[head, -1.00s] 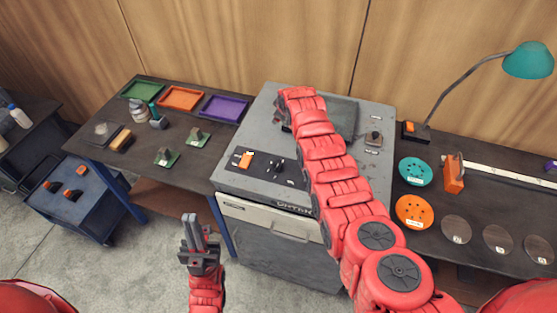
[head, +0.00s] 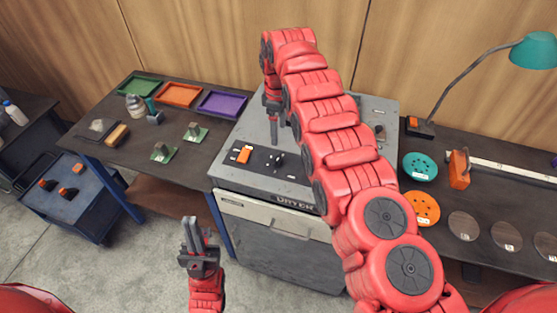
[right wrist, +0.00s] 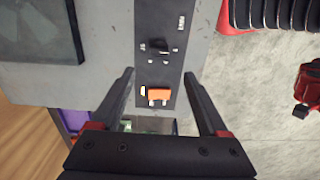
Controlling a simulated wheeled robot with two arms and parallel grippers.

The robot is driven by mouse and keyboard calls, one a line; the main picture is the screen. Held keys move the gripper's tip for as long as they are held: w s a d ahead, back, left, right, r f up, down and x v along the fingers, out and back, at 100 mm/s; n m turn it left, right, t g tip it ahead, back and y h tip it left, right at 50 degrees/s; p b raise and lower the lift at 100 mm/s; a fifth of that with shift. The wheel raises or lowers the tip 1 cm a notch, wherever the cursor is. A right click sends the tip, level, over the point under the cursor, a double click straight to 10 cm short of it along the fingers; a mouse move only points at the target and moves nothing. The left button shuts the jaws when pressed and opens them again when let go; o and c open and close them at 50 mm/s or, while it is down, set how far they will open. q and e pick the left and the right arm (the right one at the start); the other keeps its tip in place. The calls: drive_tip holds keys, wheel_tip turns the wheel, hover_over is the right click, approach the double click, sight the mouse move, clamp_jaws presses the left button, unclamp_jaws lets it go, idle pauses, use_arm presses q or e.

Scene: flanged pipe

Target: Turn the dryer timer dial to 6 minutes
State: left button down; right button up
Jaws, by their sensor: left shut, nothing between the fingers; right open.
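The grey dryer (head: 230,170) stands in the middle of the head view with a dark control panel (head: 262,160) on its top. A black timer dial (head: 278,159) with small marks around it sits on the panel; it also shows in the right wrist view (right wrist: 158,47). Its exact setting is too small to read. My right gripper (head: 275,132) points down above the panel, and its open fingers (right wrist: 159,75) frame the panel from either side without touching the dial. My left gripper (head: 190,220) is shut and empty in front of the dryer, far from the dial.
An orange switch (head: 243,155) is beside the dial on the same panel, and lies between my right fingers in the wrist view (right wrist: 159,94). Trays and small parts sit on the left table. A lamp (head: 530,52) and discs occupy the right table.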

sight(279, 157)
wheel_tip(279, 157, down, 4)
drive_tip(key=b, duration=0.5)
wheel_tip(279, 157, down, 6)
drive_tip(key=b, duration=0.3)
drive_tip(key=shift+r+b, duration=0.2)
drive_tip(key=shift+b, duration=0.2)
drive_tip(key=shift+f+p, duration=0.55)
drive_tip(key=shift+p, duration=0.35)
drive_tip(key=shift+f, duration=0.4)
clamp_jaws()
